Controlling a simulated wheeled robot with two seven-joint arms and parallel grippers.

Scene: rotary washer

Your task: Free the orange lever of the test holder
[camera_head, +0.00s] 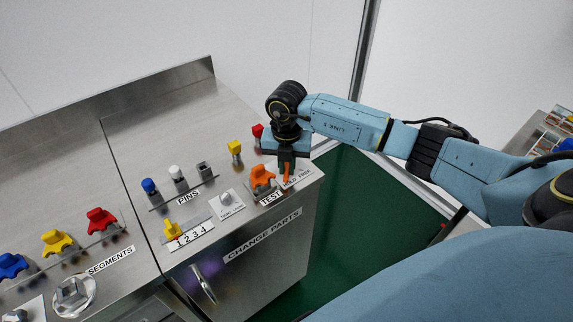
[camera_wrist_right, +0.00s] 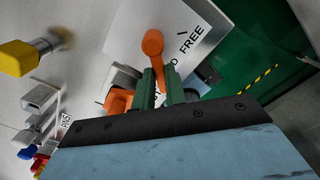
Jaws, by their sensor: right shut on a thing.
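The orange lever (camera_wrist_right: 153,45) has a round knob and a short shaft, seen between the green fingers in the right wrist view. In the head view only a small orange strip of the lever (camera_head: 288,177) shows below the fingers. My right gripper (camera_wrist_right: 160,85) is shut on the lever at the cabinet's right corner; it also shows in the head view (camera_head: 287,163), pointing down. The test holder, marked TEST, bears an orange piece (camera_head: 262,176), just left of the gripper. The white lever plate (camera_wrist_right: 196,28) reads FREE at one end; its other word is partly hidden. My left gripper is not in view.
A yellow block (camera_head: 235,148) and a red block (camera_head: 257,131) stand on posts behind the gripper. Pins (camera_head: 175,173), a round knob (camera_head: 226,198) and a yellow pointer (camera_head: 172,230) lie left. Green floor (camera_head: 350,210) lies beyond the cabinet's right edge.

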